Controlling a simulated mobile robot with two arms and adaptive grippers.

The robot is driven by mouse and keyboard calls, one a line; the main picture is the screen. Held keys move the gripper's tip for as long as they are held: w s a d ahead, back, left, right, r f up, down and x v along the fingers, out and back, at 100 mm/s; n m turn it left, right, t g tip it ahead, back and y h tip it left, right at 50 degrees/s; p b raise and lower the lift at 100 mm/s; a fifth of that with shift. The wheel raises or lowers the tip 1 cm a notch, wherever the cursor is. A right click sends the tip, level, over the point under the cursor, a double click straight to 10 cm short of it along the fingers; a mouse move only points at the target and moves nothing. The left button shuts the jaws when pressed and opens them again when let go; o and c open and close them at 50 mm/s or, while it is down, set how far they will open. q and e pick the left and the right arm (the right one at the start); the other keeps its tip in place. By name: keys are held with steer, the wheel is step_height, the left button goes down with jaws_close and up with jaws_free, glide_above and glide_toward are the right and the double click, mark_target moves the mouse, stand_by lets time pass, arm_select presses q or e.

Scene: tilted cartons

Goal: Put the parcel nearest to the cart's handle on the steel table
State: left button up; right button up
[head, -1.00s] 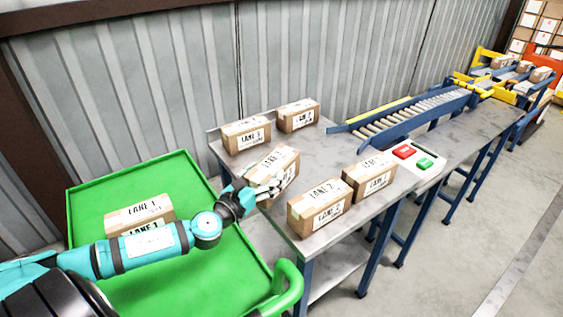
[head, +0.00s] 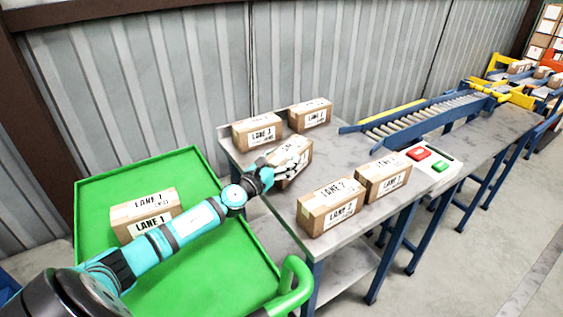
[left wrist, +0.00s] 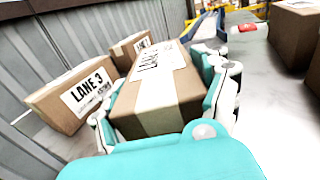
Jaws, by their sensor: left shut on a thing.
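My left gripper (head: 277,175) is shut on a brown parcel (head: 293,152) with a white label, at the left part of the steel table (head: 283,206). In the left wrist view the held parcel (left wrist: 158,105) sits between both fingers. It looks roughly level and low at the table; I cannot tell whether it touches the top. The green cart (head: 95,200) stands left of the table, its handle (head: 293,285) at the front right. One parcel marked LANE 1 (head: 145,212) lies on the cart, partly behind my left arm. My right gripper is out of view.
Two parcels (head: 257,131) (head: 310,115) stand at the table's back edge, and two LANE 2 parcels (head: 330,207) (head: 383,177) near its front. A red and green button panel (head: 430,162) and a roller conveyor (head: 425,115) lie to the right.

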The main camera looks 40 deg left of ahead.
arm_select(q)
steer(key=shift+r, duration=0.1)
steer(key=shift+s+b, duration=0.1)
steer(key=shift+b, duration=0.2)
steer(key=o, duration=1.5)
steer(key=shift+f, duration=0.2)
steer(key=shift+o, duration=0.2)
steer(key=shift+r, duration=0.1)
steer(key=shift+r+p, duration=0.25)
steer(key=shift+p, duration=0.15)
steer(key=s+b, duration=0.1)
steer(key=s, duration=1.1)
steer(key=shift+f, duration=0.1)
